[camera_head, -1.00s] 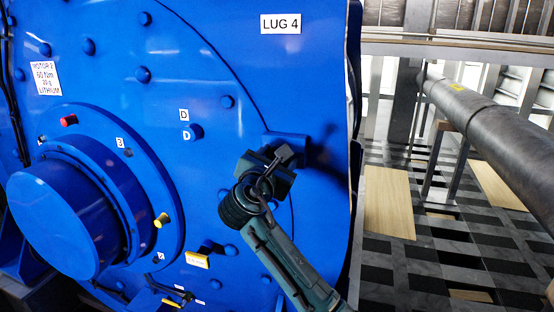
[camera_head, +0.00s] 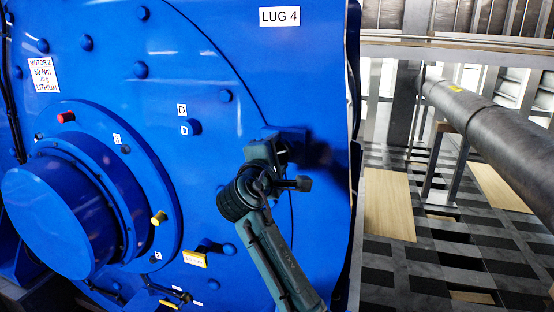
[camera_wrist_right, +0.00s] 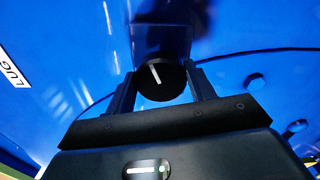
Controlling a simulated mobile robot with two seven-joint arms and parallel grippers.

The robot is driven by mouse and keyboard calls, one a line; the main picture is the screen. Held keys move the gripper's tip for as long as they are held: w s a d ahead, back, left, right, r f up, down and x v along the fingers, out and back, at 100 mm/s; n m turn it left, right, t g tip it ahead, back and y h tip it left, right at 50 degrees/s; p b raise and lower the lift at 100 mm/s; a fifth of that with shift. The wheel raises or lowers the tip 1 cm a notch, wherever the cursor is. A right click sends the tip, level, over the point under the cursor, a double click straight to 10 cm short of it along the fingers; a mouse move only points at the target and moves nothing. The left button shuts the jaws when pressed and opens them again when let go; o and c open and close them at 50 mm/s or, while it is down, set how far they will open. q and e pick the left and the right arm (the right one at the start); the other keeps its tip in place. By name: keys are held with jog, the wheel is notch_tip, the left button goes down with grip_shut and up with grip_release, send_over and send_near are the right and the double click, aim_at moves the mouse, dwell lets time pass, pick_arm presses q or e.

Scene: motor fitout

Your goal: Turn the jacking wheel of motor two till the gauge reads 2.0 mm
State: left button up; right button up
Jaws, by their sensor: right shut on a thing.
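Motor two (camera_head: 330,90) is a large blue housing with a "MOTOR 2" label (camera_head: 42,75) at its upper left. My right gripper (camera_head: 268,150) is at a block on the housing's right side, below the "LUG 4" plate. In the right wrist view my right gripper (camera_wrist_right: 160,88) is shut on a round black jacking wheel (camera_wrist_right: 162,72), one finger on each side. A white line on the wheel's face tilts slightly from upright. A small yellow-edged plate (camera_head: 194,259), which looks like the gauge readout, is low on the housing; its text is too small to read surely. My left gripper is out of view.
A blue round hub (camera_head: 60,215) juts out at the left, with red (camera_head: 66,117) and yellow (camera_head: 158,218) fittings on its flange. A thick dark pipe (camera_head: 490,130) runs along the right. The grated floor between them has free room.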

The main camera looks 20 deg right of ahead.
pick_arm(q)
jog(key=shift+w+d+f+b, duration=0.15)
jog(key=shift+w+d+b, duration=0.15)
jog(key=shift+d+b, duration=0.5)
pick_arm(e)
jog(key=shift+f+m, duration=0.2)
jog(key=shift+m, duration=2)
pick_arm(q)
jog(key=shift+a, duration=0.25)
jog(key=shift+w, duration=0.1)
pick_arm(e)
jog(key=o, duration=1)
jog(key=shift+r, duration=0.1)
pick_arm(q)
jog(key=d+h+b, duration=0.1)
jog(key=b, duration=0.2)
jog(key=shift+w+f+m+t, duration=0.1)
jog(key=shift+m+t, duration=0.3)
pick_arm(e)
jog(key=v, duration=1.3)
